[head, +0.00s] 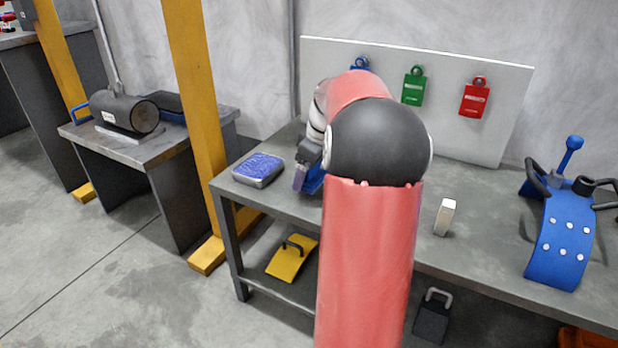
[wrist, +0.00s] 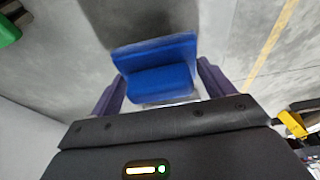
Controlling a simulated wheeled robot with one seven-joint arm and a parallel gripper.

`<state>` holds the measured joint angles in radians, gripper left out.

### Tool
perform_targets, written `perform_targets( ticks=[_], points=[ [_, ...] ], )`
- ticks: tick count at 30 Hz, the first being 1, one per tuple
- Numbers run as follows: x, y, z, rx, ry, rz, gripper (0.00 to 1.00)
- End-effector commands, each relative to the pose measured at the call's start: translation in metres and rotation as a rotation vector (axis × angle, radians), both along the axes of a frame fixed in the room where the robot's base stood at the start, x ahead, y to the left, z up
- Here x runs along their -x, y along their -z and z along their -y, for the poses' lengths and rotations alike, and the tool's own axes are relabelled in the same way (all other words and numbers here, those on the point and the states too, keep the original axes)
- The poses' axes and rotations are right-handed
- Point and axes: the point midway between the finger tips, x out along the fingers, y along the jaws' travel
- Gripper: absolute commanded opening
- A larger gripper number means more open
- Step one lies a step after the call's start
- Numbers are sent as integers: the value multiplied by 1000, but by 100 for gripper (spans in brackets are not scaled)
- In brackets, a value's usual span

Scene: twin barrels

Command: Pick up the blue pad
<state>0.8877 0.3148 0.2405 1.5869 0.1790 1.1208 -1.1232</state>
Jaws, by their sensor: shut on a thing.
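The blue pad (wrist: 155,70) is a plain blue block with a stepped shape, seen between the two purple-grey fingers of my gripper (wrist: 160,76) in the wrist view. My gripper is shut on it. In the head view a blue part of the pad (head: 316,184) shows beside my gripper (head: 303,178), above the left part of the workbench. My red and black arm hides the rest of it. I cannot tell in the head view how far the pad is above the bench top.
A tin with a blue-violet top (head: 258,168) sits left of my gripper on the workbench (head: 480,215). A white block (head: 445,217) and a blue curved clamp (head: 560,235) stand to the right. A white board (head: 440,130) with coloured tags is behind. A yellow post (head: 195,100) stands at left.

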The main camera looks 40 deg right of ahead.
Motion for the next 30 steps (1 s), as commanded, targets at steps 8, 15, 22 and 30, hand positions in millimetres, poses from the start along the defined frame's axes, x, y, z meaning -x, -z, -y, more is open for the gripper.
perform_targets(
  ticks=[8,15,22,30],
  points=[
    [-1,-80,0,5,-1,5,58],
    [-1,-141,0,3,-1,4,58],
    [0,-169,0,1,-1,1,58],
    [0,-174,0,1,-1,1,58]
  ],
)
